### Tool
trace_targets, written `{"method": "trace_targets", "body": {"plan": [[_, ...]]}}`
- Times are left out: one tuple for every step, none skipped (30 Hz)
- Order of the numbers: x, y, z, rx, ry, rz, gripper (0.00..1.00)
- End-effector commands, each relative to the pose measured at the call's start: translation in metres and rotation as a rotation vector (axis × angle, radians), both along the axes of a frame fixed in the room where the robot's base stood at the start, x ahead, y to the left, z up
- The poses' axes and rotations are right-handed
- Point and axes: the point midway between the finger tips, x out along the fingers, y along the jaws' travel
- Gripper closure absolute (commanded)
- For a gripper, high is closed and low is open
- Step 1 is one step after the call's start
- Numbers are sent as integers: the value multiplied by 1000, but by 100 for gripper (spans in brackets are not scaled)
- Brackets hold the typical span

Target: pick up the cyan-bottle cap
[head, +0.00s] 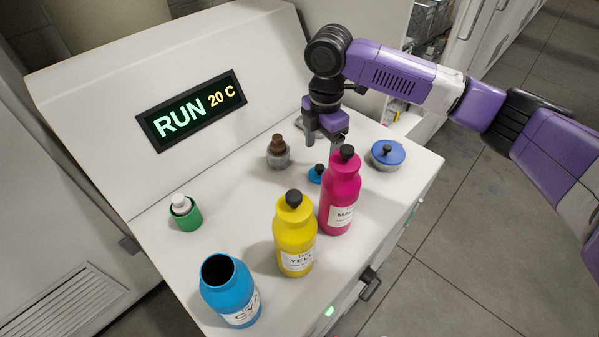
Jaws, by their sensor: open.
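The cyan bottle (228,294) stands at the front left of the white machine top with its mouth open. A small cyan cap with a black knob (316,176) lies on the top behind the magenta bottle (340,192), which hides part of its right side. My gripper (324,139) is open and points down above and a little behind the cap, apart from it. Nothing shows between its fingers. The gap between the right finger and the magenta bottle's black cap is hard to judge.
A yellow bottle (294,236) stands between the cyan and magenta bottles. A larger blue lid (388,153) sits to the right. A brown-topped grey piece (278,152) and a green cup with a white top (185,212) stand left. A display panel (192,110) reads RUN 20 C.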

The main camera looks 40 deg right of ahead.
Motion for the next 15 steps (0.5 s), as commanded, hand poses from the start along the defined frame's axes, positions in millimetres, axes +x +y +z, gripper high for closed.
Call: {"method": "trace_targets", "body": {"plan": [[0,0,-4,1,1,-1,23],[0,0,-6,1,1,-1,23],[0,0,-11,0,2,-1,23],[0,0,-14,0,2,-1,23],[0,0,-17,1,2,-1,23],[0,-1,-21,1,2,-1,23],[0,-1,-23,0,2,-1,23],[0,-1,-26,0,2,-1,23],[1,-1,-29,0,2,0,23],[2,-2,-32,0,2,-1,23],[2,-3,-36,-1,2,-2,23],[3,-4,-42,0,3,-2,23],[4,-5,-46,-1,2,-2,23],[5,-5,-51,-1,3,-1,23],[5,-5,-58,0,2,0,23]]}}
